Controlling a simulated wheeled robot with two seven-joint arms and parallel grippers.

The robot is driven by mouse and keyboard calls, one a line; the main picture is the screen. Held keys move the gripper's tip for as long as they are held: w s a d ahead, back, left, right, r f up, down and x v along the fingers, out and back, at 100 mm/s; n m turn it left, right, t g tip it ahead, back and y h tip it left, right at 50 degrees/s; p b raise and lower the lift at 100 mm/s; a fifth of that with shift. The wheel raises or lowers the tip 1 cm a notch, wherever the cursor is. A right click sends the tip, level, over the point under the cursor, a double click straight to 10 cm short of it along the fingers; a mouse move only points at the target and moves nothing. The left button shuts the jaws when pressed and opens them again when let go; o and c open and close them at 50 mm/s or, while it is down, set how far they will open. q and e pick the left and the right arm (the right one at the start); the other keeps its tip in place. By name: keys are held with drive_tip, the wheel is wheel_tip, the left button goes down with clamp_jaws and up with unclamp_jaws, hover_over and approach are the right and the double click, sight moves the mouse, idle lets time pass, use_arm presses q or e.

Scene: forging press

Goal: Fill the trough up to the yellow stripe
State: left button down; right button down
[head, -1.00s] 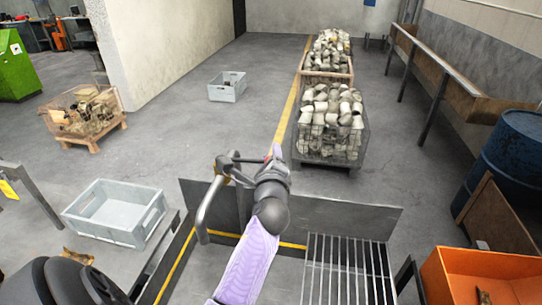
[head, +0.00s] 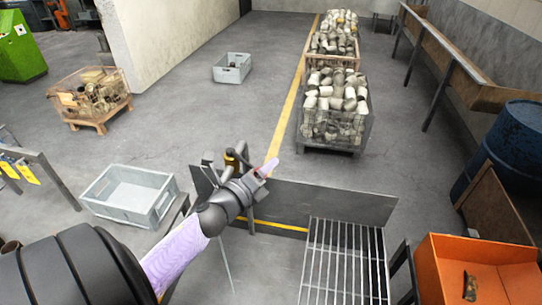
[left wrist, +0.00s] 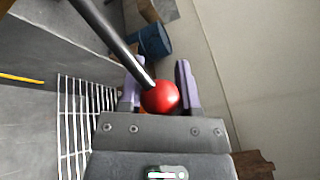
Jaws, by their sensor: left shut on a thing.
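The trough (head: 320,200) is a grey metal basin with a yellow stripe (head: 275,227) along its inner back wall. My left arm hides its left part, and I cannot tell the liquid level. A tap (head: 235,160) stands at the trough's back left, its spout hidden behind my arm. A thin pale line (head: 227,267), which looks like a stream, runs down below the arm. My left gripper (head: 268,168) is at the tap's lever. In the left wrist view, the gripper (left wrist: 158,72) is shut on the red ball knob (left wrist: 160,97) of a dark lever (left wrist: 110,32). My right gripper is not in view.
A slatted grate (head: 345,262) covers the trough's right side. An orange bin (head: 440,285) stands at the right, before a blue barrel (head: 510,140). A grey crate (head: 165,203) lies at the left. Filled wire crates (head: 360,140) stand behind. The floor between is clear.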

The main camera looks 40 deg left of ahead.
use_arm(q)
drive_tip(key=shift+s+m+h, duration=0.75)
drive_tip(key=shift+m+h, duration=0.05)
drive_tip(key=shift+h, duration=0.3)
drive_tip(key=shift+c, duration=1.5)
unclamp_jaws()
drive_tip(key=shift+a, duration=0.1)
drive_tip(key=s+b, duration=0.1)
drive_tip(key=s, duration=0.9)
drive_tip(key=shift+a+b, duration=0.3)
